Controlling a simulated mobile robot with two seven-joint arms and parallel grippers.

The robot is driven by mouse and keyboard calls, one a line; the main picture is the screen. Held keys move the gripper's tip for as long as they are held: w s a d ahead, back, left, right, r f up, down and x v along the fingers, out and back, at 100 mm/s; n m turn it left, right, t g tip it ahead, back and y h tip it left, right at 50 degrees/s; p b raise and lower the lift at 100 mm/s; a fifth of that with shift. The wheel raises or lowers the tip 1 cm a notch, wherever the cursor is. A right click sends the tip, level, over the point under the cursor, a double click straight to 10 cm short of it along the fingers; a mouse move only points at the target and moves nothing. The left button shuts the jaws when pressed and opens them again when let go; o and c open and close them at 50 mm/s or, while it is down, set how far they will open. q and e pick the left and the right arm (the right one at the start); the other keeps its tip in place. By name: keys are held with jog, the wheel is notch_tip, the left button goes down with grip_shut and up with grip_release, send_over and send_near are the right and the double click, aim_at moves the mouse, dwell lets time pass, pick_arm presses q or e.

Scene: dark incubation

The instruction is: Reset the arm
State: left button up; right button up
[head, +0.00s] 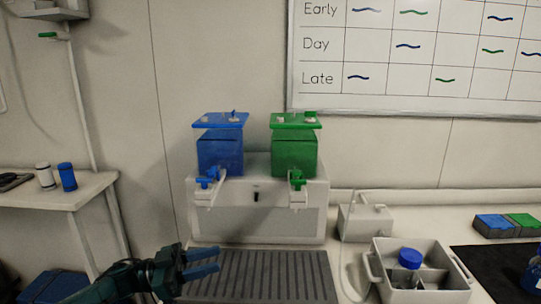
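My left gripper (203,263) comes in from the lower left on its dark teal arm. Its two blue fingers are apart with nothing between them. It shows in front of the left end of the grey ribbed tray (280,278). Behind it stands a white dispenser (270,222) carrying a blue tank (220,152) and a green tank (294,152), each with a raised lid plate and a tap of its colour.
A grey caddy (440,285) with a blue-capped bottle (409,268) stands right of the tray. A dark mat (495,268) and a blue-and-green block (507,226) are farther right. A side shelf (95,188) at left holds a white and a blue container (67,177).

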pick_arm(q)
jog(key=s+d+f+n+t+y, duration=0.6)
jog(key=s+d+f+n+t, duration=0.35)
jog(key=f+t, duration=0.2)
jog(key=s+a+f+n+g+y, duration=0.1)
jog(key=s+a+f+n+y, duration=0.1)
jog(key=s+a+f+y, duration=0.3)
jog(key=s+a+f+n+g+y, duration=0.2)
jog(key=s+a+f+y, duration=0.3)
jog(key=s, duration=0.5)
jog(key=shift+s+a+f+y+p, duration=0.3)
jog(key=shift+f+y, duration=0.3)
jog(key=shift+f, duration=0.15)
pick_arm(e)
jog(key=shift+s+d+f, duration=0.15)
jog(key=shift+s+d, duration=0.05)
jog(key=shift+s, duration=0.05)
pick_arm(q)
jog(key=shift+n+g, duration=0.25)
jog(key=shift+g, duration=0.1)
jog(key=shift+d, duration=0.1)
pick_arm(e)
jog(key=shift+s, duration=0.25)
jog(key=shift+w, duration=0.15)
